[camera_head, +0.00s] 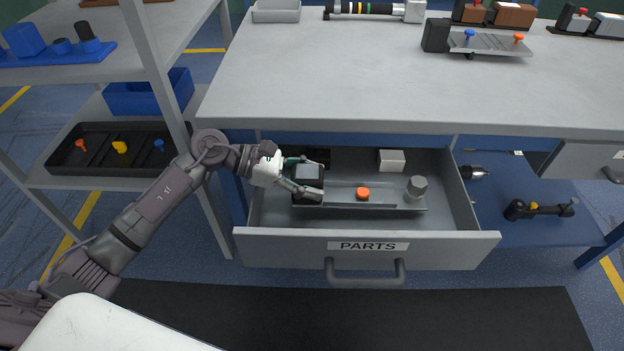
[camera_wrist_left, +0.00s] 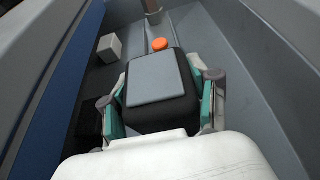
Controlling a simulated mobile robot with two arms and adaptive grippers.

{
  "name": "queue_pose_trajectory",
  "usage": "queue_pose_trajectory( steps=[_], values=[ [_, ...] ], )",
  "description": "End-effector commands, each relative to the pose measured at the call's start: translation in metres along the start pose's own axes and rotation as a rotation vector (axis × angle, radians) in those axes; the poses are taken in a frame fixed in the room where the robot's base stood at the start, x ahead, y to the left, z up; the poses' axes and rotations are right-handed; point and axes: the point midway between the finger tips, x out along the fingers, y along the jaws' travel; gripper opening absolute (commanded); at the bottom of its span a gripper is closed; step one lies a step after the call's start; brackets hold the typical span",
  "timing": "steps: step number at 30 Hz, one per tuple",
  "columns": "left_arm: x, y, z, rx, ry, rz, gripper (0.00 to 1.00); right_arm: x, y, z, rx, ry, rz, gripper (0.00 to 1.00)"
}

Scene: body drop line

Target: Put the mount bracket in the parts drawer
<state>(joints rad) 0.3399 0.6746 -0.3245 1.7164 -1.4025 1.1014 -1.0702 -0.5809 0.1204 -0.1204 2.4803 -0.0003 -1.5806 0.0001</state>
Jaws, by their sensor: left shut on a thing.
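The mount bracket looks to be the long grey plate (camera_head: 385,197) with a black, grey-topped block (camera_head: 309,172) at its left end and an orange knob (camera_head: 363,193) on it. It is inside the open parts drawer (camera_head: 462,240), along its front half. My left gripper (camera_head: 305,181) is shut on the black block. In the left wrist view the block (camera_wrist_left: 158,88) sits between the teal-padded fingers, with the orange knob (camera_wrist_left: 159,44) beyond it. I cannot tell whether the plate rests on the drawer floor. My right gripper is not in view.
A white block (camera_head: 391,160) and a grey cylinder (camera_head: 416,184) are also in the drawer. The worktop (camera_head: 330,90) lies above and behind the drawer, with a similar grey plate (camera_head: 490,43) on it. A shelf rack (camera_head: 165,75) stands at the left.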

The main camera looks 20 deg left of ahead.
Motion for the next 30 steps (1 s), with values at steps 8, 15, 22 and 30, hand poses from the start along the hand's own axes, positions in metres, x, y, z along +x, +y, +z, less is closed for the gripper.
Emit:
queue_pose_trajectory(
  steps=[8,15,22,30],
  values=[
    [0.004,-0.002,-0.008,-0.007,0.003,-0.005,0.00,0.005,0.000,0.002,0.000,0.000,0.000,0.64],
    [0.005,-0.004,-0.014,-0.013,0.013,-0.010,0.89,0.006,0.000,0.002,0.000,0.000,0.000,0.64],
    [0.005,-0.004,-0.014,-0.012,0.014,-0.010,0.89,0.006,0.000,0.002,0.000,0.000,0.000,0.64],
    [-0.009,-0.002,-0.002,-0.012,0.018,-0.006,0.89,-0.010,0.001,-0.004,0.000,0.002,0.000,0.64]
  ],
)
